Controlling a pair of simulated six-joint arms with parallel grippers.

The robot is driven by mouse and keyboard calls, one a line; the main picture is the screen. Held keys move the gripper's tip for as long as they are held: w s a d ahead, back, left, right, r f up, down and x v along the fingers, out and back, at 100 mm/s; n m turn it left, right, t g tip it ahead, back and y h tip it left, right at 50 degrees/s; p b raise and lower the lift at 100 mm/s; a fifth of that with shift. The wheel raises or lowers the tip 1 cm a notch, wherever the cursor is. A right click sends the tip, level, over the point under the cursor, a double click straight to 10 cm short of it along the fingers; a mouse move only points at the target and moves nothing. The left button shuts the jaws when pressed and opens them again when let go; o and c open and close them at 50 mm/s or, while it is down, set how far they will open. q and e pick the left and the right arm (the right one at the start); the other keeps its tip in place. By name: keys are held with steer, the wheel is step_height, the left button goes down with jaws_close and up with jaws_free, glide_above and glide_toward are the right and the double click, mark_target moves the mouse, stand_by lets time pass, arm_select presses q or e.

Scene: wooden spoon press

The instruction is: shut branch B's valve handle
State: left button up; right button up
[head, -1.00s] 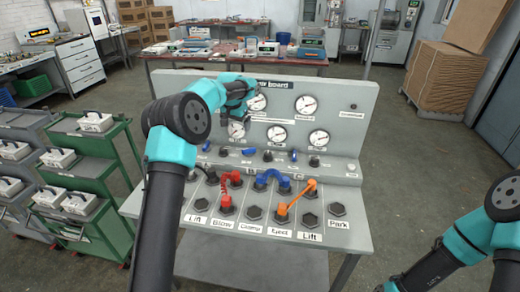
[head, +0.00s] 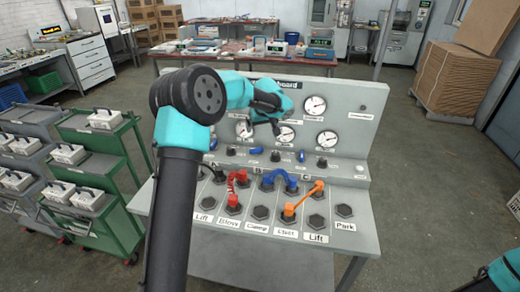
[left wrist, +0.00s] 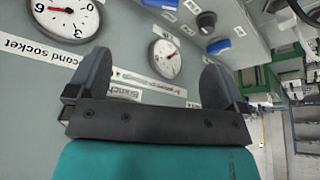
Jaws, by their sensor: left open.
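Three blue valve handles sit in a row on the board, with dark knobs between them. The middle blue handle (head: 257,150), above the label that seems to read B, looks roughly sideways; its exact angle is too small to tell. My left gripper (head: 273,111) is in front of the gauges, above that handle and apart from it. In the left wrist view its fingers (left wrist: 155,84) are spread with nothing between them. A blue handle (left wrist: 219,46) shows beyond the right finger there; I cannot tell which branch it is. My right gripper is out of view.
Below the handles, red (head: 237,180), blue (head: 279,177) and orange (head: 305,201) hoses bridge sockets on the sloping panel. Round gauges (head: 315,105) fill the upright board. A green cart (head: 110,175) stands to the left.

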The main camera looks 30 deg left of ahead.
mark_target(256, 148)
arm_select(q)
steer(key=shift+f, duration=0.1)
steer(key=x, duration=1.7)
steer(key=shift+f, duration=0.15)
steer(key=shift+c, duration=0.3)
steer(key=c, duration=0.9)
steer(key=shift+o, duration=0.2)
steer(key=shift+m, duration=0.5)
steer(key=shift+m+t+h, duration=0.3)
steer(key=shift+m+h, duration=0.2)
steer(key=shift+m, duration=0.7)
steer(key=shift+m+t+h, duration=0.3)
steer(key=shift+m+h, duration=0.2)
steer(key=shift+m, duration=0.7)
